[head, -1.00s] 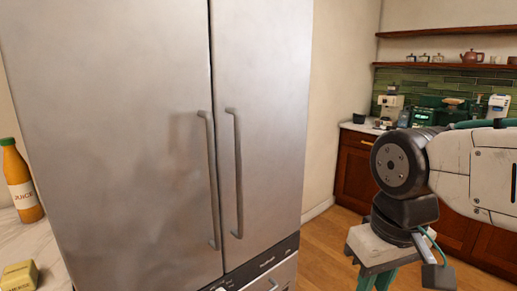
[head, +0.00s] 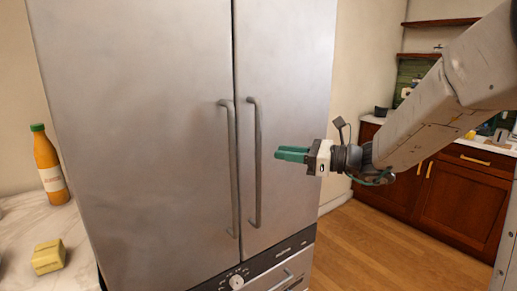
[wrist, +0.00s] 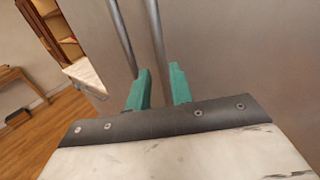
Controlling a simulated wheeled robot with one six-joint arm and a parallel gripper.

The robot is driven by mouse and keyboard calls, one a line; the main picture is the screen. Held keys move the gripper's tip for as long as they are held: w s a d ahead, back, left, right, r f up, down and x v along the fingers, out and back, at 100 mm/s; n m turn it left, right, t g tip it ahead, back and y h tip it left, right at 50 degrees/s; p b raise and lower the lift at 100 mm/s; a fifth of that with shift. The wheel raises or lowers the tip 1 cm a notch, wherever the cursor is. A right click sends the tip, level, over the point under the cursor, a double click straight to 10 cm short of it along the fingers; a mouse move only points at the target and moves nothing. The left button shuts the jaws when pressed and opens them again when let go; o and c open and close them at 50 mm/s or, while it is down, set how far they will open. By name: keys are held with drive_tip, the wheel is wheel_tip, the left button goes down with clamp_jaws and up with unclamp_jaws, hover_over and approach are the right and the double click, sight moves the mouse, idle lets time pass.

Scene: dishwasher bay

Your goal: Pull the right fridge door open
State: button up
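The right fridge door (head: 290,70) is stainless steel and closed against the left door (head: 130,110). Its long vertical handle (head: 256,165) stands beside the seam, with the left door's handle (head: 232,165) just to the left. My gripper (head: 280,154), with teal fingers, is to the right of the right handle at about its mid-height, apart from it in the head view. In the wrist view, the two fingers (wrist: 158,78) are spread with nothing held. Two handle bars run down toward them, the right bar (wrist: 156,30) roughly in line with the gap.
A marble counter (head: 90,250) at the left holds a juice bottle (head: 49,168) and a yellow block (head: 48,257). Wooden cabinets (head: 455,195) stand at the back right. Wooden floor (head: 370,240) is clear right of the fridge.

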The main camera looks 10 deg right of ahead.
drive_tip(key=x, duration=0.7)
drive_tip(key=shift+w+a+r+m, duration=0.2)
drive_tip(key=shift+w+a+m, duration=0.05)
drive_tip(key=shift+a+m, duration=0.1)
clamp_jaws()
